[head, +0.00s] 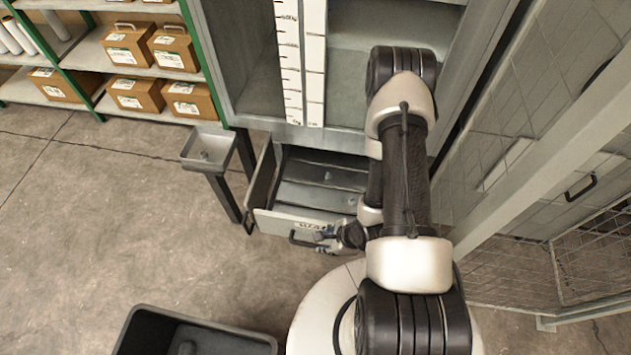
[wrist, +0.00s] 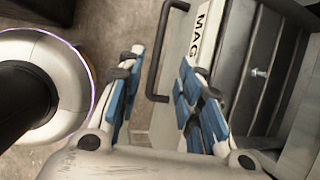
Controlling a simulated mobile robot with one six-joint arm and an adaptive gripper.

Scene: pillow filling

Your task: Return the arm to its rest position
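My arm (head: 405,170) reaches down in front of the cabinet in the head view. My gripper (head: 328,238) is at the front of a pulled-out drawer (head: 275,222), by its right part. In the wrist view my gripper (wrist: 161,57) has its two blue-padded fingers spread apart with nothing held. The drawer's dark bar handle (wrist: 156,60) shows in the gap between the fingertips; I cannot tell how deep it sits between them. The handle also shows in the head view (head: 300,240), just left of my gripper.
The drawer's inside has dividers and a small metal piece (wrist: 259,72). A small tray on a stand (head: 207,148) is left of the drawer. A dark bin (head: 150,325) stands at the lower left. A mesh enclosure (head: 500,225) is at right. Floor at left is clear.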

